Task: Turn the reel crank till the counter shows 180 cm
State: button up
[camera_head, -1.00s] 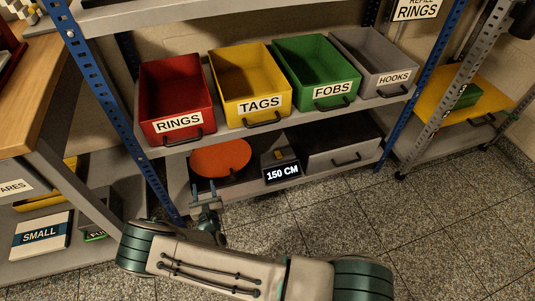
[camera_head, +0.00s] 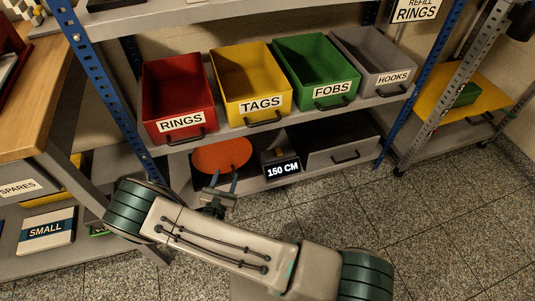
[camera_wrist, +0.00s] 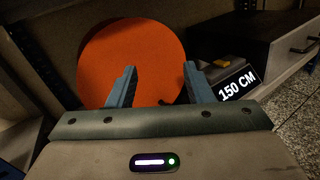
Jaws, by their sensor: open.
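The orange reel (camera_head: 222,154) sits on the low shelf under the bins, and it fills the upper middle of the wrist view (camera_wrist: 130,55). The counter (camera_head: 283,169) beside it on the right reads 150 CM, also legible in the wrist view (camera_wrist: 239,84). My gripper (camera_head: 223,184) is in front of the reel, low at the shelf's front edge. In the wrist view its two fingers (camera_wrist: 158,84) stand apart with nothing clear between them. A small dark bit shows at the reel's lower edge between the fingertips; I cannot tell whether it is the crank.
Red RINGS (camera_head: 178,98), yellow TAGS (camera_head: 251,84), green FOBS (camera_head: 314,72) and grey HOOKS (camera_head: 372,62) bins stand on the shelf above. A grey drawer box (camera_head: 340,147) is right of the counter. A blue post (camera_head: 113,100) stands left. The floor in front is clear.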

jog(key=d+r+m+g+h, duration=0.8)
jog(key=d+r+m, duration=0.3)
jog(key=d, duration=0.3)
jog(key=shift+w+r+m+g, duration=0.15)
jog(key=shift+r+m+g, duration=0.2)
jog(key=shift+g, duration=0.25)
